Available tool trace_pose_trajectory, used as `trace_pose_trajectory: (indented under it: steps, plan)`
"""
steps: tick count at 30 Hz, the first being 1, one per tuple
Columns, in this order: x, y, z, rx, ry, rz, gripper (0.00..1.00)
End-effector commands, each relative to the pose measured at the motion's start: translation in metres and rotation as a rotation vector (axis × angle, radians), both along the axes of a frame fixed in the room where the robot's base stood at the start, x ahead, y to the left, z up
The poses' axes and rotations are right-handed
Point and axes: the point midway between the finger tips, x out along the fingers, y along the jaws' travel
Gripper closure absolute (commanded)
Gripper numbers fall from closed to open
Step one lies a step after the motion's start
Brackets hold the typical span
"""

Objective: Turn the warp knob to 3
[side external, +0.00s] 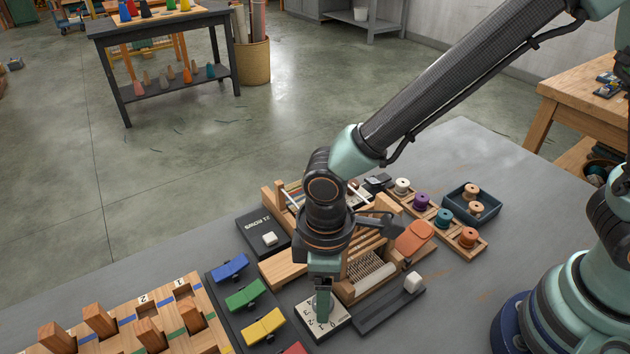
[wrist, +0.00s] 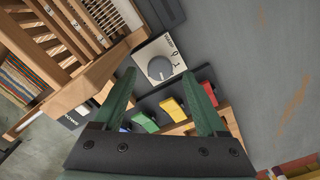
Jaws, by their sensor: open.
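The warp knob (wrist: 159,68) is a round grey dial on a small white plate. In the wrist view it lies between and just beyond my fingertips. The plate (side external: 337,308) also shows in the side view, with dark digits along its edge, but my gripper hides the knob there. My gripper (wrist: 159,76) is open, with its two green fingers spread to either side of the knob. In the side view my gripper (side external: 321,312) points down over the plate. I cannot tell whether the fingers touch the knob, or which digit it points to.
Blue, green (side external: 243,295), yellow and red levers stand left of the plate. A wooden loom (side external: 285,268) stands behind it. A dark slider base with a white handle (side external: 413,282) lies to the right. Spools (side external: 444,217) stand further back. Slotted wooden blocks are at lower left.

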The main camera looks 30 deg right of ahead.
Motion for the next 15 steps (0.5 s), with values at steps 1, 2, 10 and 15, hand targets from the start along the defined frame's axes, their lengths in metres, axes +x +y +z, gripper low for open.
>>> trace_pose_trajectory:
  steps: [1, 2, 10, 15]
  plan:
    - [0.001, 0.001, 0.012, 0.005, -0.005, 0.000, 0.26]
    - [0.001, 0.001, 0.018, 0.006, -0.006, 0.000, 0.26]
    - [0.001, 0.001, 0.071, 0.004, -0.004, 0.000, 0.26]
    - [0.001, 0.001, 0.091, 0.003, -0.003, 0.000, 0.26]
